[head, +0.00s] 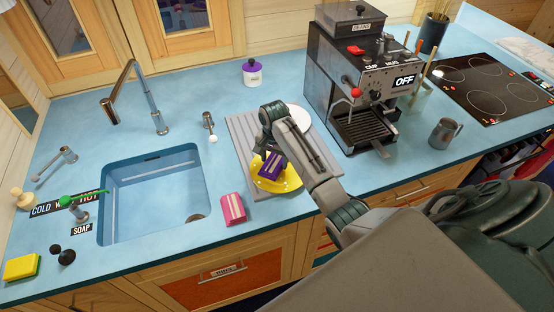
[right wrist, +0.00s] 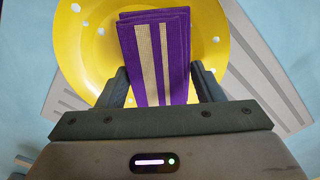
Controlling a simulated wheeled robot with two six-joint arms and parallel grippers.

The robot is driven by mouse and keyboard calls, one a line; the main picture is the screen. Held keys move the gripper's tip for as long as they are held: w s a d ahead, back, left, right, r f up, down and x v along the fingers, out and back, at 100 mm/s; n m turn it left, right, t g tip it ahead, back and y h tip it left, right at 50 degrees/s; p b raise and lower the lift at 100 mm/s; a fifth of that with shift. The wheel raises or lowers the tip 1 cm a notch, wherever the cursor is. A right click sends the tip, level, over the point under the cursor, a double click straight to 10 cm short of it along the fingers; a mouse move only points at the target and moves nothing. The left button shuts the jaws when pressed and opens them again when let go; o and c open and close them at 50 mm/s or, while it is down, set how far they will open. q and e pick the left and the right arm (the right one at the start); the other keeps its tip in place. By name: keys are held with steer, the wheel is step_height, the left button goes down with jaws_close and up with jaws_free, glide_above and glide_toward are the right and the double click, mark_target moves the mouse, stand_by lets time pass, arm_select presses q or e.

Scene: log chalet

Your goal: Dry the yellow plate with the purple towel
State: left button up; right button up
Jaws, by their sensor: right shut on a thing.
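The yellow plate (head: 284,182) lies on the grey ridged drying mat right of the sink, and white spots like drops show on it in the right wrist view (right wrist: 72,50). The purple towel (head: 268,166) with pale stripes is folded and is over the plate; it also shows in the right wrist view (right wrist: 178,58). My right gripper (right wrist: 160,85) is shut on the towel. I cannot tell whether the towel touches the plate. My arm hides part of the plate in the head view. My left gripper is not in view.
The grey drying mat (head: 243,132) also bears a white plate (head: 300,118), partly behind my arm. The coffee machine (head: 360,80) stands close right of the mat, with a grey jug (head: 444,133) beyond.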

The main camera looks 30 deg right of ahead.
mark_target(286, 172)
steer(key=shift+s+d+f, duration=0.1)
steer(key=shift+s+d, duration=0.45)
steer(key=shift+s, duration=0.35)
steer(key=shift+s+d, duration=0.55)
steer(key=shift+s, duration=0.35)
steer(key=shift+w+a, duration=0.3)
steer(key=shift+w, duration=0.2)
steer(key=shift+w+a, duration=0.25)
steer(key=shift+w, duration=0.25)
steer(key=shift+r, duration=3.6)
steer(key=shift+s+f, duration=0.1)
steer(key=shift+s, duration=0.05)
